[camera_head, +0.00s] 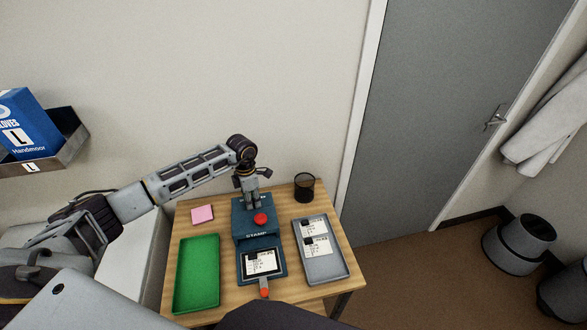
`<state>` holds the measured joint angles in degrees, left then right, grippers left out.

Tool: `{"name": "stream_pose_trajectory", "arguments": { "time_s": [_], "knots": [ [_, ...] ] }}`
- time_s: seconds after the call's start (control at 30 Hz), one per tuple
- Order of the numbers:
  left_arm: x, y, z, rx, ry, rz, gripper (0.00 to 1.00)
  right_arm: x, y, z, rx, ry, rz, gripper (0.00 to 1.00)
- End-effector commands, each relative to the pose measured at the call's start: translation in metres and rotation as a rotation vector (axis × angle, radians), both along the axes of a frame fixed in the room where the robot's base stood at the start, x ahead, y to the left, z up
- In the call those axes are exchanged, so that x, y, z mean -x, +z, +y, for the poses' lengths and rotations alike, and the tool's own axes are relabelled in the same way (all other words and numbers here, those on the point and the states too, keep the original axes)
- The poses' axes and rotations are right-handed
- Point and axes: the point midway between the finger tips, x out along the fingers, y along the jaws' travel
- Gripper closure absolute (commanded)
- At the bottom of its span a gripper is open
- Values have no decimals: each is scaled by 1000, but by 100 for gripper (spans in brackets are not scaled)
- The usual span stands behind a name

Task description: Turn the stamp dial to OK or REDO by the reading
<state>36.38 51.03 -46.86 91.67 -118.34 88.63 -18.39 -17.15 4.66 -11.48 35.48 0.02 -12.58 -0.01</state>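The blue stamp machine (242,232) stands on the wooden table, with a red round button (261,219) on its top and "STAMP" lettering on its front. A card (262,262) with a dark-edged label lies in its front bed, and its print is too small to read. A red-tipped piece (264,293) sticks out at the front of the bed. My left gripper (252,204) points down over the back of the machine, behind the red button. Its fingers look close together, and whether they touch anything is unclear. The dial is not distinguishable there and may be hidden by the gripper. My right gripper does not show.
An empty green tray (212,238) lies left of the machine. A grey tray (339,268) with two cards lies right. Pink notes (202,214) lie at the back left, and a black mesh cup (304,186) stands at the back right. The wall is close behind.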

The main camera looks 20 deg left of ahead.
Motion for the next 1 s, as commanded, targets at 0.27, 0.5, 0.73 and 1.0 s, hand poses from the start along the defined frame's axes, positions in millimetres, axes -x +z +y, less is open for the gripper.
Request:
{"name": "stream_pose_trajectory", "arguments": {
  "time_s": [0.27,0.5,0.73,1.0],
  "knots": [
    [1,0,0,0,-76,3,67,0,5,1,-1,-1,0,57],
    [1,1,-1,1,-184,2,67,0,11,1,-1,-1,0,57],
    [-1,17,1,0,-226,-1,67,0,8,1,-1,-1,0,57],
    [-3,50,1,-1,-225,-3,67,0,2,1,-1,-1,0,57]
  ]
}}
